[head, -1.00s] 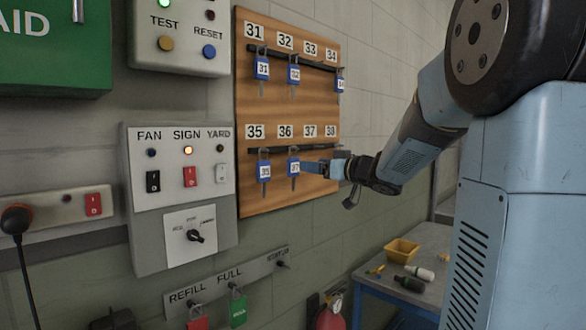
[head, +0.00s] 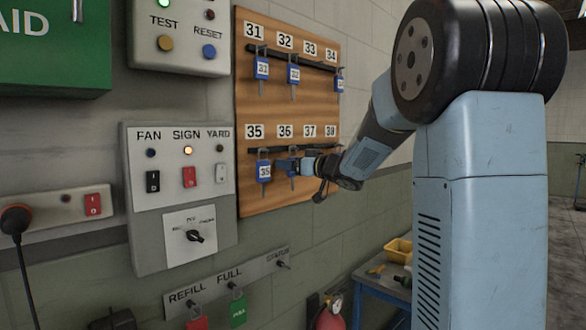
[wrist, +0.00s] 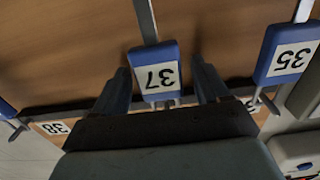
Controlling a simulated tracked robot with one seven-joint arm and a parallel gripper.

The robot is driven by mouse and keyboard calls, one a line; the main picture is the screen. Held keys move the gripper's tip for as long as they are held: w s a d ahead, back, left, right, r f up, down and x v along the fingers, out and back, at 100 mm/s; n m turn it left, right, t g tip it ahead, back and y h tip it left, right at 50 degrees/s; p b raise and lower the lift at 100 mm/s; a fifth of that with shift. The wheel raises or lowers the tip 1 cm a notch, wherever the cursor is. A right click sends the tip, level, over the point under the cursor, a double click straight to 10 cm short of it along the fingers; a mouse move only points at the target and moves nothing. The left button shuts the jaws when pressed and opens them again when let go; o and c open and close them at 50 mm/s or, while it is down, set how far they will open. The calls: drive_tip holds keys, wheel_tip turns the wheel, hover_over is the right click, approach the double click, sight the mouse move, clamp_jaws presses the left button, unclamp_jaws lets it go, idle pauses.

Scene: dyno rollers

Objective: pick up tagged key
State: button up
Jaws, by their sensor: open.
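A key with a blue tag marked 37 (wrist: 155,72) hangs from the lower rail of the wooden key board (head: 285,110), under the label 36. The wrist view shows it upside down, between the two fingers of my gripper (wrist: 163,70). The fingers are open, one on each side of the tag, with a gap visible on the left. In the head view my gripper (head: 288,165) covers most of this tag. A key with a blue tag marked 35 (head: 264,171) hangs just left of it and shows at the right in the wrist view (wrist: 288,54).
Blue-tagged keys 31 (head: 262,69) and 32 (head: 293,75) hang on the upper rail, with another at its right end. A grey switch panel (head: 180,200) stands left of the board. A bench (head: 380,289) with a yellow bin (head: 398,250) is at lower right.

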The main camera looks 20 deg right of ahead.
drive_tip(key=shift+c, duration=0.2)
drive_tip(key=c, duration=1)
drive_tip(key=shift+r, duration=0.15)
drive_tip(key=shift+r, duration=0.25)
drive_tip(key=v, duration=1.8)
drive_tip(key=shift+r, duration=0.4)
